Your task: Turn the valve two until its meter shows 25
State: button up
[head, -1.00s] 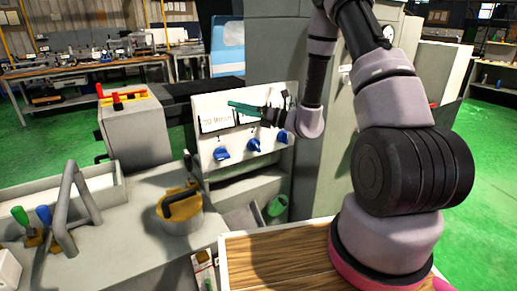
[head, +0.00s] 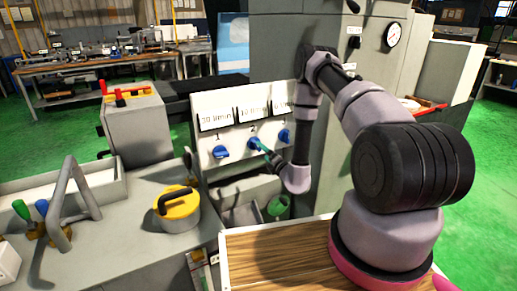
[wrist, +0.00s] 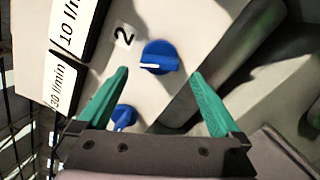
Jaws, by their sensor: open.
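Valve two is a blue knob (head: 254,143) with a white pointer mark, under the number 2 on the white panel. It also shows in the wrist view (wrist: 160,56), just ahead of my fingers and between them. Its meter (head: 253,114) appears to read 10 l/min; in the wrist view this meter (wrist: 74,28) is partly cut off. My gripper (wrist: 160,74), with green fingers, is open, one finger toward each side of the knob. I cannot tell whether they touch it. In the head view my gripper (head: 262,147) is at valve two, partly hiding it.
Valve one (head: 221,152) is left of valve two, under a meter (head: 216,119) reading about 30 l/min. Valve three (head: 284,136) is close on the right, beside my arm. A yellow-lidded pot (head: 178,209) stands on the grey bench at left. A green cup (head: 278,206) sits below the panel.

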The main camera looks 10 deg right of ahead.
aim_at(258, 147)
jog(key=x, duration=0.5)
jog(key=shift+w+a, duration=0.1)
jog(key=shift+w, duration=0.05)
jog(key=c, duration=1.3)
